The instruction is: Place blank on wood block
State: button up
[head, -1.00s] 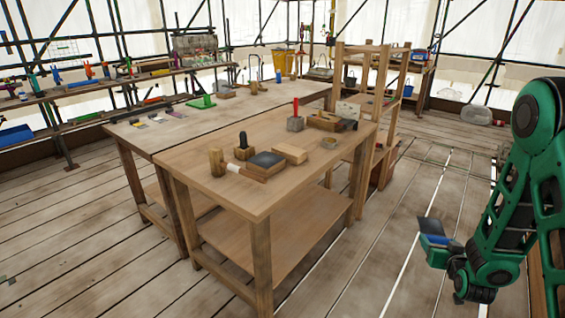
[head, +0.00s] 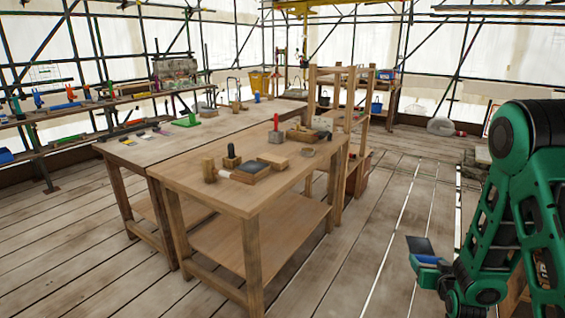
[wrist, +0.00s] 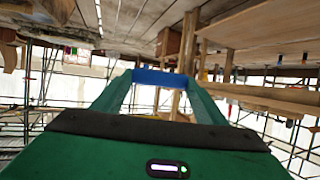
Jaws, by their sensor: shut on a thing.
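My gripper (head: 428,258) is at the lower right of the head view, shut on a small flat piece, apparently the blank (head: 420,245), with a dark grey face and blue below. In the wrist view a blue bar (wrist: 160,77) spans the tips of my green fingers. The held piece is in the air over the floor, right of the table and apart from it. A pale flat wood block (head: 273,161) lies on the near wooden table (head: 185,180). Beside it is a wood block with a dark top (head: 250,167). I cannot tell which is the task's block.
The table also holds a wooden cylinder (head: 209,170), a dark-handled tool (head: 231,156), a red-handled tool (head: 276,124) and a round ring (head: 308,152). A wooden shelf rack (head: 340,130) stands behind its right end. Plank floor (head: 350,240) between table and arm is clear.

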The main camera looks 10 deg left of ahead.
aim_at(272, 157)
jog(key=z, duration=1.75)
jog(key=i, duration=1.45)
jog(key=u, duration=2.4)
jog(key=i, duration=0.6)
jog(key=u, duration=0.1)
